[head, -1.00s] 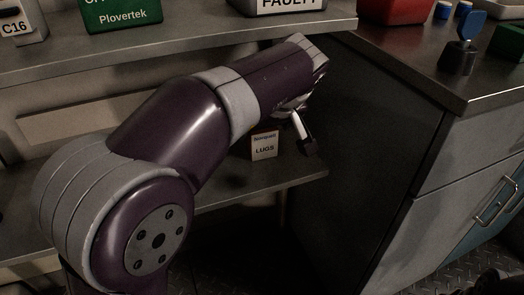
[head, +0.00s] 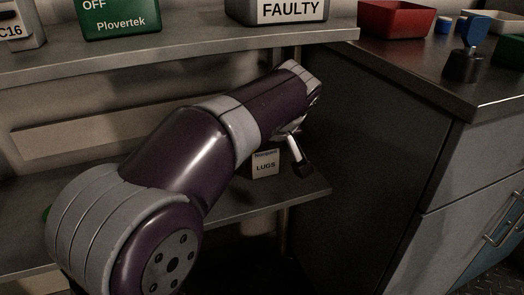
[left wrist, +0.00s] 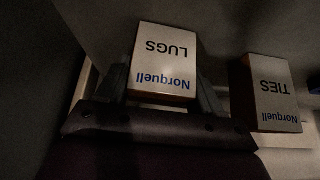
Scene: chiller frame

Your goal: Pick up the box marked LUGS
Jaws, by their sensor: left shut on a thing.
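The box marked LUGS (head: 265,166) is a small white-faced carton on the lower shelf (head: 228,207) in the head view. In the left wrist view the LUGS box (left wrist: 163,62) appears upside down, between the two fingers of my left gripper (left wrist: 163,90). The left gripper is shut on it. In the head view, one finger of the left gripper (head: 298,160) shows right of the box, and my purple forearm hides the other. The box looks upright, at shelf level; I cannot tell whether it is clear of the shelf. My right gripper is not in view.
A similar box marked TIES (left wrist: 271,95) stands close beside in the left wrist view. The upper shelf (head: 190,56) overhangs, carrying a FAULTY box (head: 290,11) and a green Plovertek box (head: 120,18). A dark cabinet side (head: 365,130) bounds the right.

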